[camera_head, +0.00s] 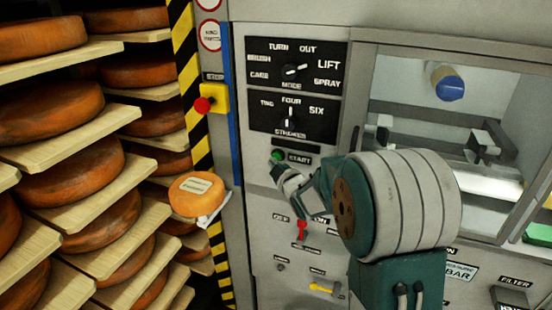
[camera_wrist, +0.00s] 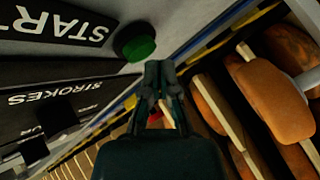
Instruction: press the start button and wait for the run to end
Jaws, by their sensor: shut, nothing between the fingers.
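The green start button (camera_head: 277,156) is on the grey machine front, left of the START label (camera_head: 299,158). In the wrist view the button (camera_wrist: 137,42) stands out from the panel, just up and left of my fingertips. My gripper (camera_head: 279,174) is shut and empty, with its tips just below the button in the head view. In the wrist view my closed gripper (camera_wrist: 159,68) appears close to the button, with a small gap in the picture. I cannot tell whether they touch.
Above are the mode dial (camera_head: 290,71) and the strokes dial (camera_head: 288,122), which points at FOUR. A red stop button (camera_head: 203,105) on a yellow box is to the left. A labelled cheese (camera_head: 196,193) sits beside the machine. Shelves of cheese wheels (camera_head: 62,180) fill the left.

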